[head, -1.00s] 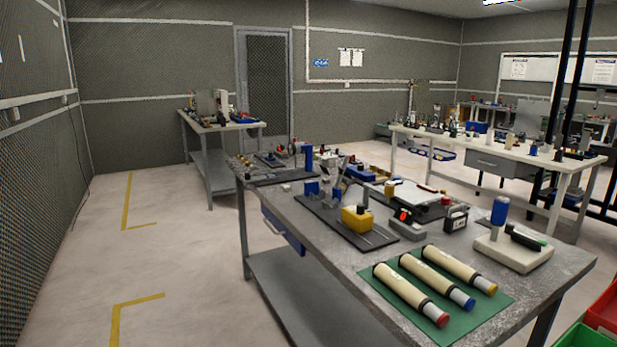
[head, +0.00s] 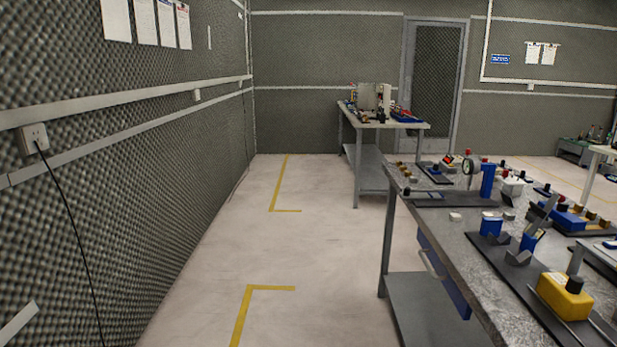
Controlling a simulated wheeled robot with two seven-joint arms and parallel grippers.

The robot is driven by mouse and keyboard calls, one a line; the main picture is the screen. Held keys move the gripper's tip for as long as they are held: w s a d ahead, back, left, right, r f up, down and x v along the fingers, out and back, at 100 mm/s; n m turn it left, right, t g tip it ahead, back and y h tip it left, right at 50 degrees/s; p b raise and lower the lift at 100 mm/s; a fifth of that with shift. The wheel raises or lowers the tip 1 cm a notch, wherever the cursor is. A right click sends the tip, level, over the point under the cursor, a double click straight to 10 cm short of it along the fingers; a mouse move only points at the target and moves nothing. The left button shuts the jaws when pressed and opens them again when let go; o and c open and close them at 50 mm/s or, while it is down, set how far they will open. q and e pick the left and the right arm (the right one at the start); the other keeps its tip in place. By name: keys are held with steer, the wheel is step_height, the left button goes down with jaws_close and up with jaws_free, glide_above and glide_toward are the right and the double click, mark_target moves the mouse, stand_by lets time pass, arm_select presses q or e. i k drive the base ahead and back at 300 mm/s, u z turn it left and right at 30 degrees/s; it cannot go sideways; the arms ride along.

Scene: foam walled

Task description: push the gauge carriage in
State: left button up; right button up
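A round dial gauge (head: 467,167) stands next to a blue upright block (head: 487,180) on a dark base plate (head: 455,200), toward the far end of the workbench at right. It is small here, and I cannot tell for sure whether it is the gauge carriage or how far in it sits. A yellow block with a black knob (head: 565,296) sits on a long dark plate (head: 520,279) nearer me, at the lower right. Neither of my grippers shows in the head view.
The grey workbench (head: 462,246) fills the lower right, with a blue drawer (head: 443,274) on its left side. Another bench (head: 384,124) stands at the back. Open floor (head: 325,240) with yellow markings lies between the workbench and the foam wall (head: 150,210) at left.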

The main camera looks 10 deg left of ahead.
mark_target(407, 195)
steer(key=u, duration=0.45)
steer(key=i, duration=1.75)
steer(key=z, duration=1.15)
steer(key=i, duration=0.9)
steer(key=z, duration=0.85)
